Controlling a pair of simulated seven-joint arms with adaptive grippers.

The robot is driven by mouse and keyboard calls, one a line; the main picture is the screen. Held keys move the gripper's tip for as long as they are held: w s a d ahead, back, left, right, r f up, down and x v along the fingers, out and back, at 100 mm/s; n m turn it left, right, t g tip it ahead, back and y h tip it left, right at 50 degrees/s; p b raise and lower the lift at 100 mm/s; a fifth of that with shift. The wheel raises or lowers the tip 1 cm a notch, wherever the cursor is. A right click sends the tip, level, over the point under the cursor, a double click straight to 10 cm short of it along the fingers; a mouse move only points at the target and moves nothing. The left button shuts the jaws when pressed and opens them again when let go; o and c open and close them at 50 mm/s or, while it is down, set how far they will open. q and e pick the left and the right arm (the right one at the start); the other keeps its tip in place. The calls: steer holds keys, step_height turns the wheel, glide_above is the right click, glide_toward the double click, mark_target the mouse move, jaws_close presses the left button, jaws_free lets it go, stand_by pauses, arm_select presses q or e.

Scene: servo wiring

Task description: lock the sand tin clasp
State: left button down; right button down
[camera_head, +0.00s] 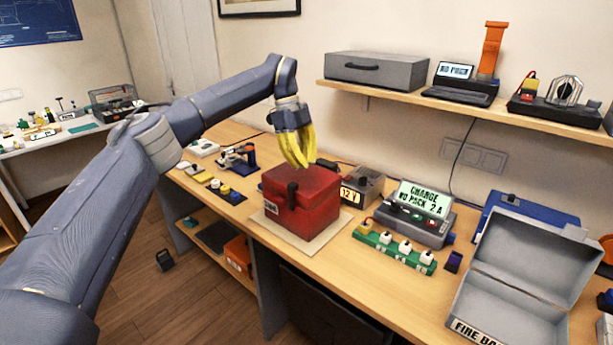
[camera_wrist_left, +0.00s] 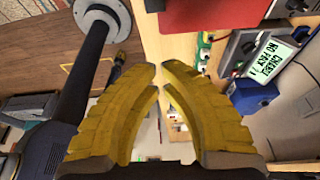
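The red sand tin (camera_head: 301,207) stands on a pale mat (camera_head: 273,231) near the front edge of the workbench. Its dark clasp (camera_head: 292,195) is on the front face, by the lid seam; I cannot tell its exact position. My left gripper (camera_head: 304,165) hangs just above the back of the lid, fingers pointing down, apart from the clasp. In the left wrist view its yellow fingers (camera_wrist_left: 159,76) have their tips almost together with nothing between them. Part of the red tin (camera_wrist_left: 215,12) shows at the top edge there. I do not see my right gripper.
A grey 12 V box (camera_head: 362,187), a green socket strip (camera_head: 394,252) and a tester with a lit screen (camera_head: 414,222) stand right of the tin. An open grey box (camera_head: 535,262) is at the far right. Small parts (camera_head: 222,187) lie left. A shelf (camera_head: 460,101) runs above.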

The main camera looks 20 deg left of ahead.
arm_select(q)
steer(key=shift+v, duration=0.9)
steer(key=shift+f, duration=0.1)
